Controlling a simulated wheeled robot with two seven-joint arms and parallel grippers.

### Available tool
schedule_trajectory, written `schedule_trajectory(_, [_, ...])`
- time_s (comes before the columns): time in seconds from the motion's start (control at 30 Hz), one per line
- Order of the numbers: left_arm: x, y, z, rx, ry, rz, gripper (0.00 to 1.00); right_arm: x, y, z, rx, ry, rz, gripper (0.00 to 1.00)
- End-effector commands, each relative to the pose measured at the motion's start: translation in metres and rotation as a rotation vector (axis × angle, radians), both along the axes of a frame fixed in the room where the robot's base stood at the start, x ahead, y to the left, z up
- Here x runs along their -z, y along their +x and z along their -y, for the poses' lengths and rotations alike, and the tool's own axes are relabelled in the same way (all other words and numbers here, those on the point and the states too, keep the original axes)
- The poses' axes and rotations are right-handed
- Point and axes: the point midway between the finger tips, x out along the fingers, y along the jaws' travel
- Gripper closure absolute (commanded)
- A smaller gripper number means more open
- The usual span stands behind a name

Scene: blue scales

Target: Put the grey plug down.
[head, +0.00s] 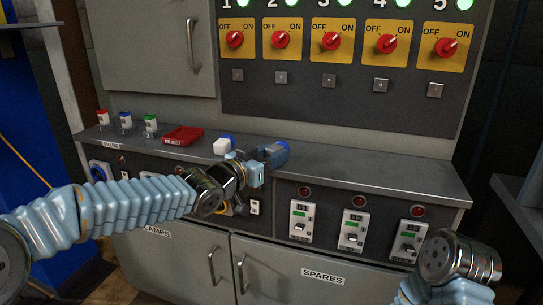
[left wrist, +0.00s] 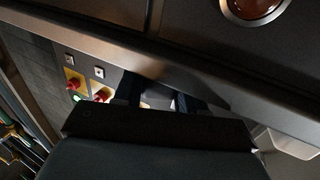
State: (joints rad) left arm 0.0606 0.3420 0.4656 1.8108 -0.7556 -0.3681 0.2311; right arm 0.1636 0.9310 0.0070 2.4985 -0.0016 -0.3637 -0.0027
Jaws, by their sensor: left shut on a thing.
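The grey plug (head: 276,153), a greyish-blue piece with a bright blue end, shows at the tip of my left gripper (head: 258,170), over the front part of the bench top (head: 345,172). My left gripper is shut on it. Whether the plug touches the bench top cannot be told. In the left wrist view, the dark fingers of my left gripper (left wrist: 158,100) reach past the bench edge, and what lies between them is mostly hidden. My right arm shows at the lower right of the head view, with its fingers out of view.
A white piece with a blue part (head: 223,146) stands just left of my gripper. A red tray (head: 183,136) and several small coloured-top pieces (head: 125,121) are farther left. The bench top is clear on the right. Breaker switches (head: 353,231) line the front below.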

Motion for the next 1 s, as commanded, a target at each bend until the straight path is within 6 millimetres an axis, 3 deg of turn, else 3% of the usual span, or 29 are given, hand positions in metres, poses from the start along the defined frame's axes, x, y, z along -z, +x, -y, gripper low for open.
schedule_trajectory(0.07, [0.004, 0.000, 0.000, 0.000, 0.000, 0.000, 1.00, 0.004, 0.000, 0.001, 0.001, -0.001, 0.000, 0.34])
schedule_trajectory(0.1, [0.003, 0.000, 0.000, 0.000, 0.000, 0.000, 0.55, 0.003, 0.000, 0.001, 0.001, -0.001, 0.000, 0.34])
schedule_trajectory(0.23, [0.003, 0.000, 0.000, 0.000, 0.000, 0.000, 0.35, 0.002, 0.000, 0.001, 0.001, -0.001, 0.000, 0.34])
schedule_trajectory(0.63, [-0.002, -0.003, -0.004, -0.003, 0.001, 0.001, 0.34, -0.001, 0.000, -0.001, -0.001, 0.001, 0.000, 0.34])
schedule_trajectory(1.0, [-0.003, -0.065, -0.057, -0.005, 0.004, 0.002, 0.34, -0.009, -0.001, -0.003, -0.005, 0.004, -0.003, 0.34])
